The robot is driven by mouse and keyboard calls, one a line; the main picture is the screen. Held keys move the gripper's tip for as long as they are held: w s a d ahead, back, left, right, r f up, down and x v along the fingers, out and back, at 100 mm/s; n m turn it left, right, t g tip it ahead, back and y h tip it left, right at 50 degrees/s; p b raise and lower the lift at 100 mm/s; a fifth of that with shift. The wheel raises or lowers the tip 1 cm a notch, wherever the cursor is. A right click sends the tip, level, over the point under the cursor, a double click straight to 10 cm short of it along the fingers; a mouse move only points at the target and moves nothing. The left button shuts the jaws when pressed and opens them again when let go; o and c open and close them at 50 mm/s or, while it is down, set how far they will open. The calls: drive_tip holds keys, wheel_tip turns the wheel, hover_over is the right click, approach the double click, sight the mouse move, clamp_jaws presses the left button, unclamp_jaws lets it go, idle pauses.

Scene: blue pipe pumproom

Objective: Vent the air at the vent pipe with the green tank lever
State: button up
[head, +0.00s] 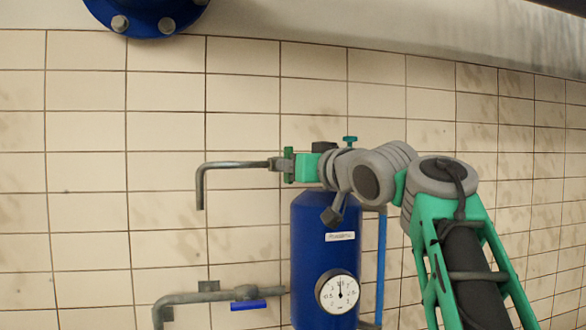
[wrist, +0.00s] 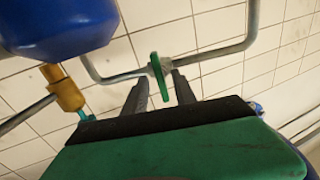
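The green lever (head: 289,156) stands upright on the thin grey vent pipe (head: 228,165), above the blue tank (head: 312,235). The pipe's free end bends down at the left. In the wrist view the lever (wrist: 158,72) is at the fingertips of my gripper (wrist: 161,82). The two dark fingers stand apart, one on each side of it, with a gap visible and no clear contact. In the head view my gripper (head: 299,167) comes from the right, close to the lever; its fingers are hard to make out there.
The tank carries a white gauge (head: 338,291). Below left, a lower pipe has a blue handle (head: 248,304). A teal knob (head: 350,140) shows behind my wrist. A yellow fitting (wrist: 67,90) is left of my gripper. The tiled wall (head: 90,200) is close behind; space left is free.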

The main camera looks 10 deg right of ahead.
drive_tip(key=b+v, duration=0.1)
drive_tip(key=v, duration=0.5)
drive_tip(key=shift+s, duration=0.35)
drive_tip(key=shift+d, duration=0.1)
